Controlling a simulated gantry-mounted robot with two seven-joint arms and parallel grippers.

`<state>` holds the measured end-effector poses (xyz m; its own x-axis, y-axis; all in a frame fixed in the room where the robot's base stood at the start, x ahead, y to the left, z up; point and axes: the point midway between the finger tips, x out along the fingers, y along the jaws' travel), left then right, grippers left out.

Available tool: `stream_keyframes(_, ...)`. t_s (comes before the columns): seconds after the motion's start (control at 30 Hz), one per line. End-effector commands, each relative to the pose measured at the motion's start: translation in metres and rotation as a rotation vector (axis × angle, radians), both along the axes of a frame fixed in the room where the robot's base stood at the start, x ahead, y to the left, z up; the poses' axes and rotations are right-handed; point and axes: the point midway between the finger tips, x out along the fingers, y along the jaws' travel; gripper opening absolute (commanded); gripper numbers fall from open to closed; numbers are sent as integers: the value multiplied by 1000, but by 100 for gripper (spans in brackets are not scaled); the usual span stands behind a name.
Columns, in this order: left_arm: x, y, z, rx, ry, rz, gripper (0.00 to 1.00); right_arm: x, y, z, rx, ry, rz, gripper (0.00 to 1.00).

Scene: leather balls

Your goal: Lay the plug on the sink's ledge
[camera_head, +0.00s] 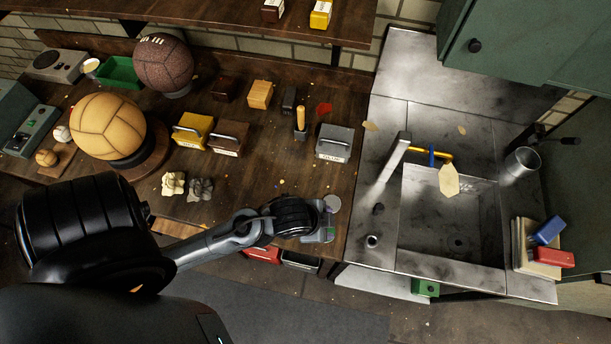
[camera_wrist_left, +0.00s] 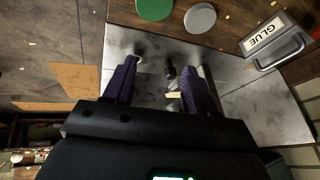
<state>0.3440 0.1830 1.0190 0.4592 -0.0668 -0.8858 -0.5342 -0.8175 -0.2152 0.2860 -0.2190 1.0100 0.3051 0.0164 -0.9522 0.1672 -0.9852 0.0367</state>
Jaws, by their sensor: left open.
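The sink (camera_head: 448,215) is a grey metal basin at the right, with a flat ledge (camera_head: 385,250) along its left side. A small dark piece (camera_head: 379,209) stands on that ledge and looks like the plug, though it is too small to be sure. A black piece, probably the same one, shows between the fingers in the left wrist view (camera_wrist_left: 170,69). My left gripper (camera_head: 328,218) is over the counter's right edge, left of the ledge. In the left wrist view its purple-lined fingers (camera_wrist_left: 157,88) are apart, with nothing held. My right gripper is out of view.
A tap (camera_head: 395,157) rises at the basin's back left corner. A small round fitting (camera_head: 372,241) sits on the ledge. A GLUE box (camera_head: 335,143) and a grey disc (camera_head: 333,203) are near my left gripper. A metal cup (camera_head: 521,163) stands right of the basin.

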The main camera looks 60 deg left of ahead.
Motion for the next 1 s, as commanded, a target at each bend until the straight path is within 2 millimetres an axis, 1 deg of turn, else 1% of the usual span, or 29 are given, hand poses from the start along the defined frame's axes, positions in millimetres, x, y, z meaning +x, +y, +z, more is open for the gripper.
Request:
stream_keyframes(0.03,-18,11,-3,-42,56,120,56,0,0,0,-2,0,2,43)
stream_keyframes(0.1,-35,22,-6,-80,112,252,56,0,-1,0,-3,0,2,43)
stream_keyframes(0.2,-51,32,-8,-112,161,372,56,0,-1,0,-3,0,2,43)
stream_keyframes(0.27,-57,35,-9,-122,178,411,56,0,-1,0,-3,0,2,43)
stream_keyframes(0.37,-59,36,-9,-128,186,434,56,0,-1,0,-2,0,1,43)
stream_keyframes(0.6,-59,36,-9,-127,185,430,56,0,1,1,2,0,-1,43)
stream_keyframes(0.73,-59,36,-1,-127,184,428,56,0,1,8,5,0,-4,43)
stream_keyframes(0.87,-58,36,17,-126,184,428,56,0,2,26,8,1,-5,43)
stream_keyframes(0.97,-58,36,39,-126,184,428,56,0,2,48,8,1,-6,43)
stream_keyframes(1.0,-58,36,50,-126,184,428,56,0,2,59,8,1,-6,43)
